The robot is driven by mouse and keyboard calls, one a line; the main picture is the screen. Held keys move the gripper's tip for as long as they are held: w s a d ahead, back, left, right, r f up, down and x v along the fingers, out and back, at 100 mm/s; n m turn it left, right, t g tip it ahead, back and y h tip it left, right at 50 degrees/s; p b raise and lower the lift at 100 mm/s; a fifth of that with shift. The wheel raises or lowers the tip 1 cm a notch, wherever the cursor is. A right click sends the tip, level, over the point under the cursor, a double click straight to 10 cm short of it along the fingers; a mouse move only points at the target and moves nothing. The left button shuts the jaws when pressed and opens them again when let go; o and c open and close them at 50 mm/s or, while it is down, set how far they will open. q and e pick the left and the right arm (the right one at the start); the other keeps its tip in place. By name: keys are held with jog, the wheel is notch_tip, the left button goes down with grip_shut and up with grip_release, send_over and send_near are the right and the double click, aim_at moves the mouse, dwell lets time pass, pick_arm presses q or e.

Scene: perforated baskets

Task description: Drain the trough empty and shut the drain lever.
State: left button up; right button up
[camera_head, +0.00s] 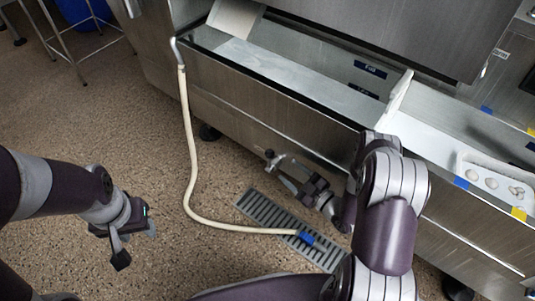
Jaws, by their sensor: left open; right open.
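The steel trough (290,78) runs diagonally across the upper middle, with dark blue labels on its inner wall, one reading "Full". I cannot tell the water level inside. A cream hose (188,150) hangs from a metal spout (178,50) at the trough's left end and runs to a floor grate (270,215). My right gripper (281,170) is open in front of the trough's lower front, above the floor near the grate. I cannot make out the drain lever; the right arm hides part of the trough front. My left gripper (136,247) is open and empty over bare floor.
A white divider (399,96) stands at the trough's right end. Beyond it, a white tray (466,160) holds several pale round items. A metal stand (75,42) and a blue bin (84,10) are at the upper left.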

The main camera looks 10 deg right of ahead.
aim_at(269, 154)
jog(key=b+x, duration=0.4)
jog(key=x, duration=0.5)
jog(key=shift+w+a+f, duration=0.15)
jog(key=shift+w+f, duration=0.05)
jog(key=shift+w, duration=0.1)
jog(key=shift+w+a+r, duration=0.1)
jog(key=shift+w, duration=0.2)
grip_shut()
